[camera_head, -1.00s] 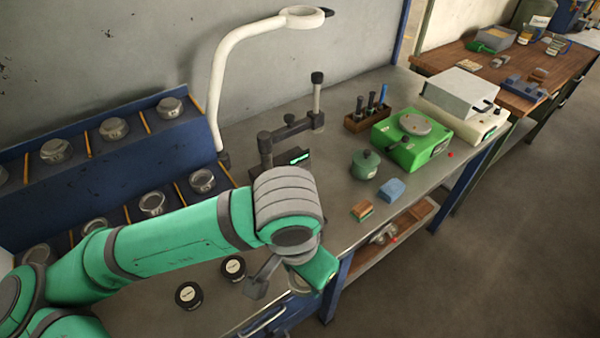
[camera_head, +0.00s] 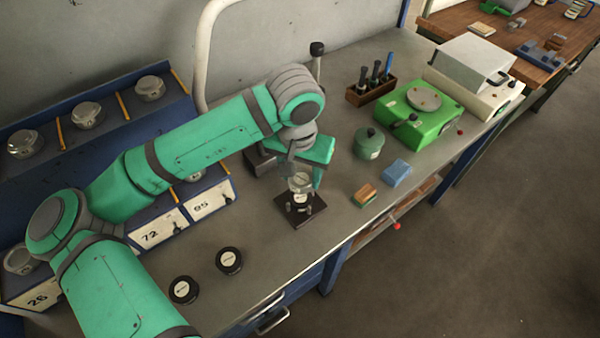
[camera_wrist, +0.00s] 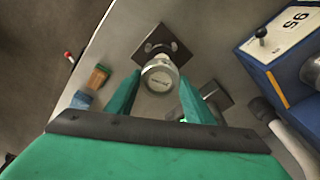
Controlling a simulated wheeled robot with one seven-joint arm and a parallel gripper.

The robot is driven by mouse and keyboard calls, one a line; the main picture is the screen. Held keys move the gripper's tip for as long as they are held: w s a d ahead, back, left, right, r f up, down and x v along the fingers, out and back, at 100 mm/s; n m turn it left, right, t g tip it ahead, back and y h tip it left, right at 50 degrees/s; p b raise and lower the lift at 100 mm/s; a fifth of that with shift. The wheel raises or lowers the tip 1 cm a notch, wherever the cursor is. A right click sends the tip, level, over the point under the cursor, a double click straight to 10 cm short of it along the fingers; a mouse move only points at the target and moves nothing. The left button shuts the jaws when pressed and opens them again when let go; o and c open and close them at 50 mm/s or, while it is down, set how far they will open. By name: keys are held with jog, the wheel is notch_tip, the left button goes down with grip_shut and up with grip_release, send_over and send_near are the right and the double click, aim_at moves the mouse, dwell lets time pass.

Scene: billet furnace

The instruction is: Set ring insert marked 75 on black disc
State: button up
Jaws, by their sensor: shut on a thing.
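My gripper (camera_head: 302,172) is shut on a silver, round metal piece (camera_wrist: 160,78) with a pale face; its small marking is unreadable. The fingers are on either side of it in the wrist view. The piece (camera_head: 300,183) is upright over a dark square plate (camera_head: 289,212) with small fittings; I cannot tell if it touches. The plate also shows beyond the piece in the wrist view (camera_wrist: 181,52). Two black discs with pale labels, one nearer (camera_head: 184,290) and one farther (camera_head: 229,260), lie on the bench to the left.
Blue bins labelled 72 (camera_head: 160,236), 95 (camera_head: 209,203) and 26 (camera_head: 38,299) hold silver pieces at left. A green pot (camera_head: 369,144), a blue block (camera_head: 396,171), a brown-green block (camera_head: 364,195) and a green device (camera_head: 420,112) stand to the right. The front bench is clear between discs and plate.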

aim_at(299, 179)
jog(key=shift+a+f, duration=0.15)
jog(key=shift+f, duration=2.5)
jog(key=shift+f, duration=0.55)
jog(key=o, duration=1.2)
jog(key=shift+w, duration=0.1)
jog(key=shift+o, duration=0.2)
jog(key=shift+s+a+r, duration=0.1)
jog(key=shift+s+r, duration=0.15)
jog(key=shift+r, duration=1.55)
jog(key=shift+s+r, duration=0.2)
jog(key=shift+r, duration=1.65)
jog(key=shift+s+a+r, duration=0.1)
jog(key=shift+s+r, duration=0.15)
jog(key=shift+r, duration=1.55)
